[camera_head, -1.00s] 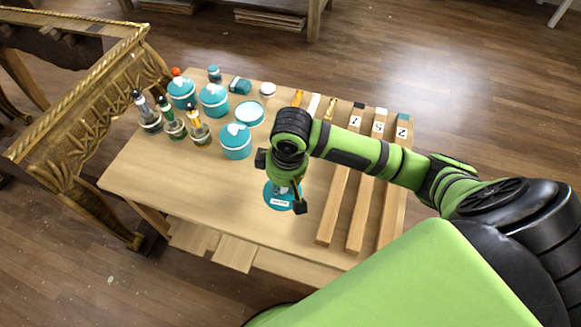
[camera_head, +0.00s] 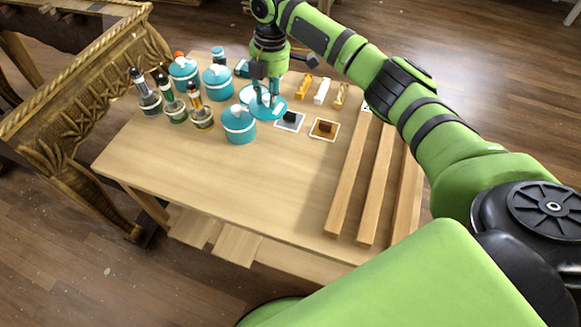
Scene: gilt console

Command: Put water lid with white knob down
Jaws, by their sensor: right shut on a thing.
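My right gripper (camera_head: 266,97) points down over the back middle of the table, its fingers shut on the teal water lid (camera_head: 271,112). The lid is a flat disc; the fingers hide its knob. It lies over the spot of a round, white-topped teal dish and mostly hides it. I cannot tell whether the lid touches what is under it. A closed teal pot (camera_head: 239,126) with a white band stands just in front and to the left. My left gripper is not in view.
Two more teal pots (camera_head: 217,85) and (camera_head: 184,74) and several small bottles (camera_head: 201,119) stand left on the wooden table (camera_head: 215,180). Two cards (camera_head: 290,121) and (camera_head: 325,130) with small blocks lie right of the lid. Long wooden bars (camera_head: 351,180) lie at right. The front is clear.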

